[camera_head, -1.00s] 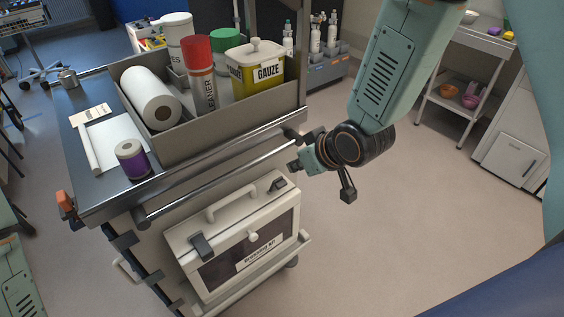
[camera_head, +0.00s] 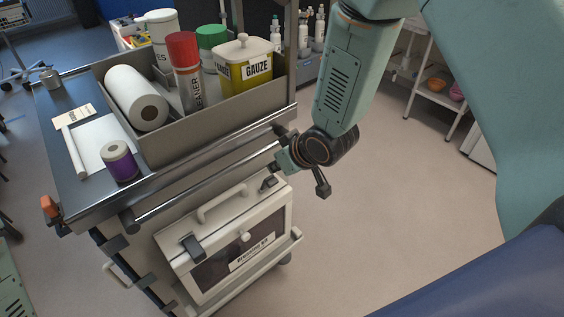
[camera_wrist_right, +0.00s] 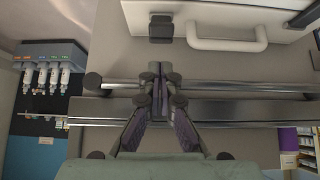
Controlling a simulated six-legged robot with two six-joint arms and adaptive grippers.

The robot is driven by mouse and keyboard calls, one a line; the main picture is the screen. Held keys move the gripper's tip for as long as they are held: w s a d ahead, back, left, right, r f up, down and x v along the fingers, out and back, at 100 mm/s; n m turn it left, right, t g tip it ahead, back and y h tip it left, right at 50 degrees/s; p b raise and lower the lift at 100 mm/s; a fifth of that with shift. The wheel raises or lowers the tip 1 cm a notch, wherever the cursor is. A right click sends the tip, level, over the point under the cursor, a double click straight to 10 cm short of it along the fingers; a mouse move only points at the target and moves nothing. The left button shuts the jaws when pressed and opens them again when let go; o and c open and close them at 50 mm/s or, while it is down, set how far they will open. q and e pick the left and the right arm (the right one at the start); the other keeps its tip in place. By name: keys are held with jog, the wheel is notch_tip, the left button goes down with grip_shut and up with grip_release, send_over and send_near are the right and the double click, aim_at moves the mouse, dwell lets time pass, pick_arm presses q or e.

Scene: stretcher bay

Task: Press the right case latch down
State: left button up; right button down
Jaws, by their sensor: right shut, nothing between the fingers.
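The white dressing kit case (camera_head: 215,227) sits on the cart's lower level, with a carry handle (camera_head: 221,203) on its lid. The right case latch (camera_head: 268,184) is a small dark piece at the lid's right end; its exact tilt is hard to tell. In the right wrist view a dark latch (camera_wrist_right: 161,28) lies beyond the fingertips, beside the handle (camera_wrist_right: 228,40). My right gripper (camera_head: 275,168) is shut and empty, just above the right latch, with a visible gap in the wrist view. The left latch (camera_head: 193,247) is dark and larger-looking. My left gripper is out of view.
Metal rails (camera_head: 205,180) run along the cart's edge above the case, close to my right gripper. The tray (camera_head: 215,120) above holds a paper roll, a red-capped cleaner and a gauze tin. Floor (camera_head: 380,215) to the right is clear.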

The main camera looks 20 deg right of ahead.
aim_at(270, 176)
jog(key=x, duration=0.4)
jog(key=shift+w+d+f, duration=0.1)
jog(key=shift+d+f, duration=0.15)
jog(key=shift+f, duration=0.05)
jog(key=shift+w+a+f, duration=0.2)
jog(key=shift+w+a, duration=0.05)
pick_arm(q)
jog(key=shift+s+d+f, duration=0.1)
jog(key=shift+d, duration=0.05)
pick_arm(e)
jog(key=shift+d, duration=0.15)
